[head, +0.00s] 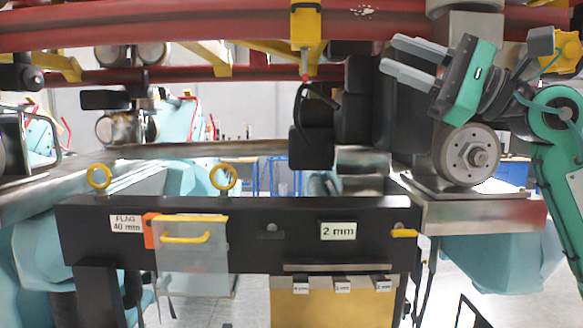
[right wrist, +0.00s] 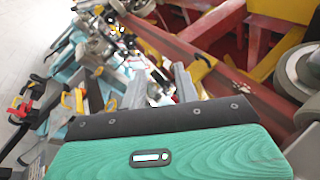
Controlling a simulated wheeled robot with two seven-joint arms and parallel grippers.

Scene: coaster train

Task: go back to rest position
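My right gripper (head: 389,54) is raised at the upper right of the head view, its green body tilted and its two grey fingers pointing left. The fingers are apart, with nothing between them. The right wrist view also shows the two spread grey fingers (right wrist: 159,78) beyond the green housing, empty. In the head view the fingers overlap a dark part of the coaster train below the red rail (head: 150,39); I cannot tell whether they touch it. My left gripper is not in view.
A dark rack (head: 300,222) stands low in front, with labels, yellow rings and a clear holder (head: 192,257) with a yellow handle. Red rails and yellow brackets (head: 306,25) run overhead. A wheel (head: 468,155) sits close below my right gripper.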

